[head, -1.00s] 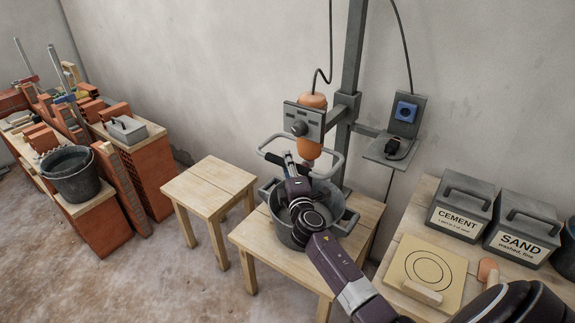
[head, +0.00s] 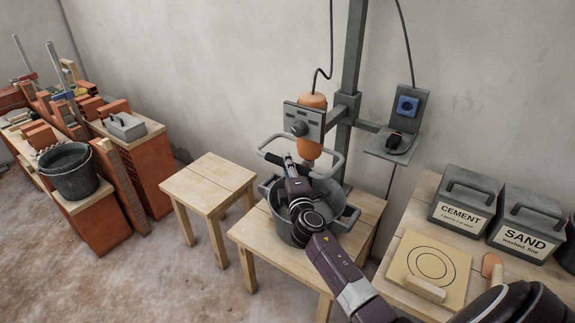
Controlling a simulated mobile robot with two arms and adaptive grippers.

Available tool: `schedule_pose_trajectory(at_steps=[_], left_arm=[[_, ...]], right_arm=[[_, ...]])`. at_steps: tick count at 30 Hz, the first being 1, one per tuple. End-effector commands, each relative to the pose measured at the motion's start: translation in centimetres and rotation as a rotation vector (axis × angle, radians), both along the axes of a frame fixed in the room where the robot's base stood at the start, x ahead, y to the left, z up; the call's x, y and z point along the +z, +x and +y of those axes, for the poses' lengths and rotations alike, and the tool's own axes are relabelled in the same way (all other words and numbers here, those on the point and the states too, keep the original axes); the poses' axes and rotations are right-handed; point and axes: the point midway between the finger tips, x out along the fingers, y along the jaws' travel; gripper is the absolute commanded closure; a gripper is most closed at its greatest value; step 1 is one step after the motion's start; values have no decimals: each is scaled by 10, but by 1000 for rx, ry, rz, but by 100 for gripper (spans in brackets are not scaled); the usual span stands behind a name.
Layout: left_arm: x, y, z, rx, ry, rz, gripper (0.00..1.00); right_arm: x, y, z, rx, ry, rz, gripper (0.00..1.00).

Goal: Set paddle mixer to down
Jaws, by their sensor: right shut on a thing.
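The paddle mixer (head: 311,149) hangs on a grey upright stand (head: 350,80), with an orange body, a grey front plate and a looped grey handle (head: 333,142). Below it a grey bucket (head: 338,222) stands on a wooden table. My right gripper (head: 280,159) is at the left side of the mixer handle, shut on its dark grip. My right arm reaches over the bucket and hides much of its inside. The mixer's lower shaft and paddle are hidden behind my arm. My left gripper is not in view.
An empty wooden stool (head: 208,183) stands left of the bucket table (head: 262,238). Cement (head: 464,197) and sand (head: 529,222) boxes stand on the right bench. Brick stacks and another bucket (head: 70,172) are at far left.

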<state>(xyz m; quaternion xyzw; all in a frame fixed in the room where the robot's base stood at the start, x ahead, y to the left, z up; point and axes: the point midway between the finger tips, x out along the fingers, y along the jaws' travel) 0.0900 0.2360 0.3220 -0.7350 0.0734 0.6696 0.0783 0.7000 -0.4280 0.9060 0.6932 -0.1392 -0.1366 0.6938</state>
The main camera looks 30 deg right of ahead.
Motion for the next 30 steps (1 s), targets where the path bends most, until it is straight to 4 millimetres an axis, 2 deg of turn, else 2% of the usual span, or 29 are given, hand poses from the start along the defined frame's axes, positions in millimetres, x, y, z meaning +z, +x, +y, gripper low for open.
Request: schedule_pose_trajectory(at_steps=[1, 6, 18, 19, 23, 30], left_arm=[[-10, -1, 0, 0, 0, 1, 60], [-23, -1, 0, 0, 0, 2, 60], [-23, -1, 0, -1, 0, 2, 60], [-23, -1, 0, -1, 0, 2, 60], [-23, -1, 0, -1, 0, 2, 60], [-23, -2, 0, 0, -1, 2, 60]], right_arm=[[-15, -1, 1, 0, 2, 8, 100], [-28, -1, 1, 0, 3, 9, 100], [-32, -2, 1, 0, 4, 13, 100], [-32, -2, 1, 0, 5, 14, 77], [-31, -1, 1, 0, 5, 12, 63], [-27, -1, 0, 0, 3, 6, 62]])
